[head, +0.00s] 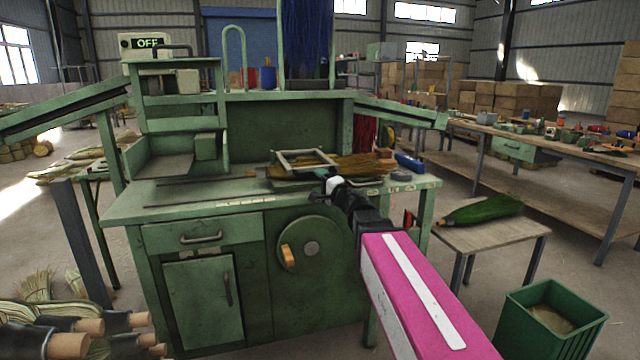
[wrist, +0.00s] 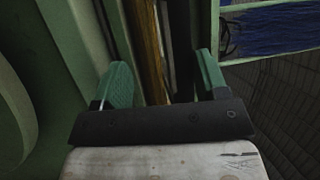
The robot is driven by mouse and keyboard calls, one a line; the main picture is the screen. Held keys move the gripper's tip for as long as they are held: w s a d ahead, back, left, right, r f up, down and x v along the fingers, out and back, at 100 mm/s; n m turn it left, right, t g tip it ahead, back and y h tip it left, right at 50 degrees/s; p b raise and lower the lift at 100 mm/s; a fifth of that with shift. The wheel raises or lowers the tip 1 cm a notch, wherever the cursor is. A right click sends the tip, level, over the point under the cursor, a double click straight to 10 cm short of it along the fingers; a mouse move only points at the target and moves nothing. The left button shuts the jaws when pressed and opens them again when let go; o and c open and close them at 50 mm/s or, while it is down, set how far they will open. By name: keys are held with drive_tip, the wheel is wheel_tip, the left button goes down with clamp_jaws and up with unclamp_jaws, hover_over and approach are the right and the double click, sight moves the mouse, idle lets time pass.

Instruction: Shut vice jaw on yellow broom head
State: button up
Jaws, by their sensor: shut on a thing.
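The yellow broom head (head: 358,166) lies on the green workbench, its bristles to the right and a dark handle running left. A pale metal frame (head: 290,154), which looks like the vice jaw, stands at the broom head. My gripper (head: 332,185) is at the frame's front right side, at the bench edge. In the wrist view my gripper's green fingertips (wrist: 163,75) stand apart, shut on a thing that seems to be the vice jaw. The grip itself is partly hidden. A yellow-brown strip of the broom (wrist: 148,45) shows beyond the fingers, beside a dark bar.
A blue object (head: 409,162) and a dark round piece lie at the bench's right. A wheel with an orange knob (head: 288,256) is on the bench front. A low table (head: 490,233) holds a green broom; a green bin (head: 550,318) stands at lower right.

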drive_tip(key=shift+w+f, duration=0.15)
drive_tip(key=v, duration=1.1)
drive_tip(key=shift+c, duration=0.4)
drive_tip(key=s+f+n+g+h, duration=0.25)
drive_tip(key=f+n+g, duration=0.2)
drive_tip(key=f, duration=0.65)
drive_tip(key=s+f+n+g+h, duration=0.2)
drive_tip(key=s+f+n+g, duration=0.3)
drive_tip(key=f, duration=0.6)
drive_tip(key=s+d+f+g+h, duration=0.6)
drive_tip(key=d+f, duration=0.4)
drive_tip(key=f, duration=0.2)
drive_tip(key=shift+s+d+f+h, duration=0.4)
drive_tip(key=shift+s+h, duration=0.35)
drive_tip(key=shift+h, duration=0.2)
